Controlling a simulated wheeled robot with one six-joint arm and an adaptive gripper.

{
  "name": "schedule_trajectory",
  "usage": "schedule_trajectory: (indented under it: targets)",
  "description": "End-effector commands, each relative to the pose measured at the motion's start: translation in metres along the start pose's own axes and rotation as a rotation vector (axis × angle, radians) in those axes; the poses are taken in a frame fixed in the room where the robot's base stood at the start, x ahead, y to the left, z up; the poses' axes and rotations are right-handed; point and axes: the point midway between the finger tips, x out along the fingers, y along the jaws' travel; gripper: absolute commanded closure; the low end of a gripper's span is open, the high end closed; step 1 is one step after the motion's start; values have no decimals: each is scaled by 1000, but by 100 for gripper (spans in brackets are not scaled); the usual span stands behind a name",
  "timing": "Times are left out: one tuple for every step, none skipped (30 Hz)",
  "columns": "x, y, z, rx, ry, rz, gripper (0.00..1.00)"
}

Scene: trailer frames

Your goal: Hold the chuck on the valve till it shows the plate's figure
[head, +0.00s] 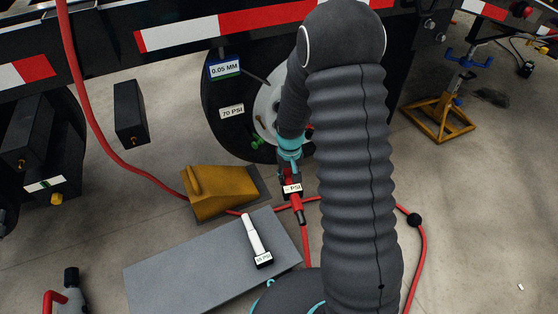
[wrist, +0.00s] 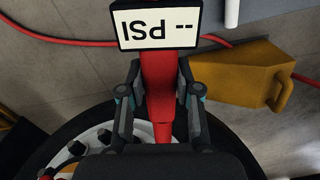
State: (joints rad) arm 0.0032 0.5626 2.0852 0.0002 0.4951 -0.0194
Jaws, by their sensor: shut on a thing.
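My gripper (head: 289,160) is shut on the red chuck (head: 297,204), in front of the wheel. The wrist view shows the chuck (wrist: 160,75) between the two fingers (wrist: 159,92). Its display (wrist: 158,25) reads "-- PSI", upside down in that view. The plate (head: 232,111) on the black tyre reads "70 PSI". Small green parts (head: 256,144) show near the wheel hub; I cannot tell whether one is the valve. My gripper and arm hide part of the hub, and I cannot see whether the chuck touches a valve.
A white stick gauge (head: 256,240) with a PSI label lies on a grey mat (head: 180,270). A yellow wheel chock (head: 220,195) stands by the tyre. A red hose (head: 305,245) runs across the floor. A yellow-based stand (head: 438,120) is at the right.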

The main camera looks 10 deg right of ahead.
Motion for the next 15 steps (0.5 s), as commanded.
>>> schedule_trajectory:
  targets:
    - [-16, 0, 2, -17, 4, 0, 100]
    - [-24, 1, 4, -33, 4, 0, 100]
    - [-34, 1, 6, -55, 4, 0, 100]
    - [-41, 2, 8, -72, 4, 0, 100]
    - [-48, 2, 11, -90, 4, 0, 100]
    - [-56, 2, 14, -112, 3, -1, 100]
    - [-61, 2, 16, -127, 3, -1, 100]
    - [-66, 3, 17, -141, 3, -1, 100]
    - [-70, 3, 19, -156, 3, -1, 100]
    - [-72, 3, 20, -166, 3, -1, 100]
    - [-74, 3, 21, -174, 2, -1, 100]
    - [-75, 3, 22, -180, 2, -1, 100]
    - [-75, 3, 22, -183, 2, -1, 100]
    - [-75, 3, 22, -185, 1, -1, 100]
    - [-74, 3, 22, -185, 1, -1, 100]
